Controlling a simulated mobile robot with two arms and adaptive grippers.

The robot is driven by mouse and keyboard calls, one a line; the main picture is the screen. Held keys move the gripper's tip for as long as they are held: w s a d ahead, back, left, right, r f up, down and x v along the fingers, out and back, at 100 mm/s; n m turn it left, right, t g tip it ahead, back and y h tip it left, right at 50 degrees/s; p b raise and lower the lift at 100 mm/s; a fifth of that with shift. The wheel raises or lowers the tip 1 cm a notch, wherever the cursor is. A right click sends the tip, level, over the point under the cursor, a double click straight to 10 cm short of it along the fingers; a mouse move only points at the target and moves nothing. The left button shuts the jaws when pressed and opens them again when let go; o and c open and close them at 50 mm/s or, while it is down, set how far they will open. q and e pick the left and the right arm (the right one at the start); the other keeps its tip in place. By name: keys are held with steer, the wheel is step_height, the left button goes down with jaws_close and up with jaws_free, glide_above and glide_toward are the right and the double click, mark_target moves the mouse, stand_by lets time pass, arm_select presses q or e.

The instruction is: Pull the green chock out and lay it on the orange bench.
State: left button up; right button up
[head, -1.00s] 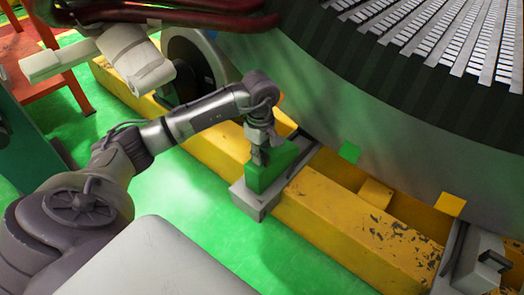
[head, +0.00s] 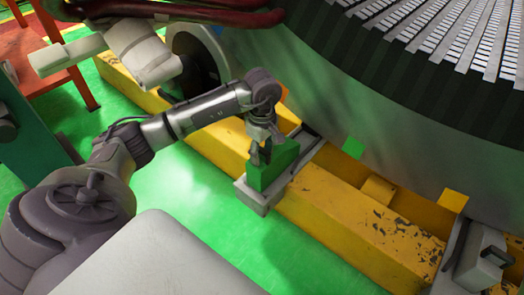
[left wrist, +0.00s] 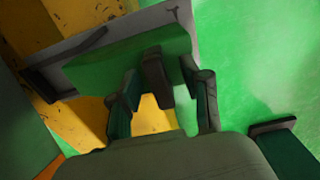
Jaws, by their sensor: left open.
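The green chock (head: 283,160) sits on a grey bracket (head: 252,197) on the yellow beam, against the big grey stator ring. My left gripper (head: 261,156) points down at the chock, with its fingers apart. In the left wrist view the chock (left wrist: 105,72) lies at the fingertips, and a dark upright piece (left wrist: 157,82) stands between the open fingers of the left gripper (left wrist: 162,88). I cannot tell whether the fingers touch it. The orange bench (head: 65,77) is at the upper left, only partly in view. My right gripper is not in view.
The yellow beam (head: 345,222) runs diagonally beneath the stator ring (head: 340,100). Thick dark red cables (head: 170,12) hang at the top. A second grey bracket (head: 487,260) is at the lower right. The green floor (head: 190,205) beside the beam is clear.

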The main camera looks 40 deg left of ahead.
arm_select(q)
step_height(320, 180, up, 12)
stand_by(0.5)
